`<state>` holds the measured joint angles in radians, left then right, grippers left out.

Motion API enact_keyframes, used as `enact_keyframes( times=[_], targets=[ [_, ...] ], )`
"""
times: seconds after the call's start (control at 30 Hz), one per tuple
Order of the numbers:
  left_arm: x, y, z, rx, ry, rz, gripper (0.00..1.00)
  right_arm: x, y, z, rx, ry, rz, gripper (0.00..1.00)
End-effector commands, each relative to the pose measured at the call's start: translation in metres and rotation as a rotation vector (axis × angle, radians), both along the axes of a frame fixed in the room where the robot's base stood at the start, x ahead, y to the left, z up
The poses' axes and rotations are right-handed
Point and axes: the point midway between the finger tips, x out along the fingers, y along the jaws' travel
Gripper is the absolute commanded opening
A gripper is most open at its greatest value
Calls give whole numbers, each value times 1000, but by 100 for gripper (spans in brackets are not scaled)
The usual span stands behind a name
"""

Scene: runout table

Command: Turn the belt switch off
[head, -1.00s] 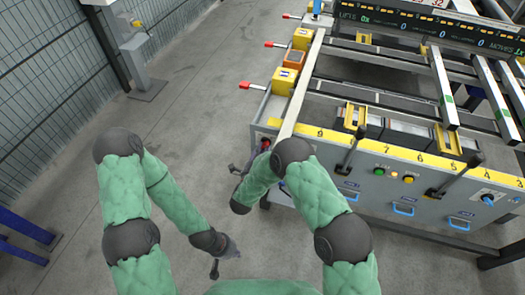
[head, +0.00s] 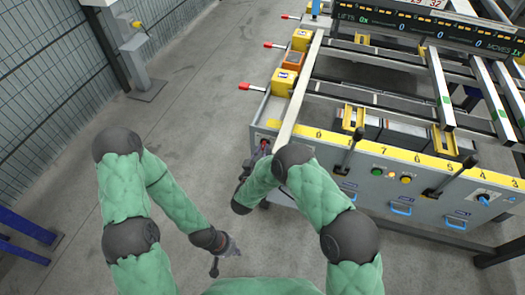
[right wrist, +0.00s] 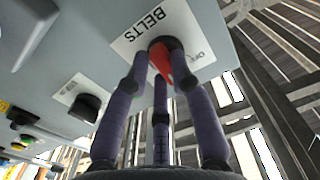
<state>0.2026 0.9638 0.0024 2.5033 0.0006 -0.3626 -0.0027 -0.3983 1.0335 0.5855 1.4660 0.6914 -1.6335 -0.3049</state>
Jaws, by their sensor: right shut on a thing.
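The belt switch (right wrist: 164,63) is a red knob on a white plate (right wrist: 140,38) lettered BELTS, upside down in the right wrist view. Small lettering (right wrist: 203,56), perhaps OFF, stands at the plate's right. My right gripper (right wrist: 161,72) has its fingers closed around the knob, partly hiding it, so its exact setting cannot be told. In the head view my right gripper (head: 257,158) is at the left end of the grey front panel, over the switch. My left gripper (head: 226,258) hangs low over the floor, apart from everything, with its fingers spread and empty.
A black knob (right wrist: 85,106) on its own plate sits beside the switch. The table (head: 330,165) carries black levers (head: 350,150), lit buttons (head: 392,176) and blue handles (head: 401,209). Yellow boxes with red levers (head: 252,87) line its left edge.

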Motion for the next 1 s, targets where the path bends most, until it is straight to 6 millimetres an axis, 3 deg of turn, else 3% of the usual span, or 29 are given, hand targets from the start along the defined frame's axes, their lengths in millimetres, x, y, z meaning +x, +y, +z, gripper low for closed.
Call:
enact_keyframes(
  times=[0.6, 1.0],
  targets=[
    [0, 0, 17, 0, 0, 0, 0, 0, -1, 4, -542, 177, 0, 0],
    [0, 0, 23, 0, 0, 0, 0, 0, -1, 5, -767, 249, 0, 0]
  ],
)
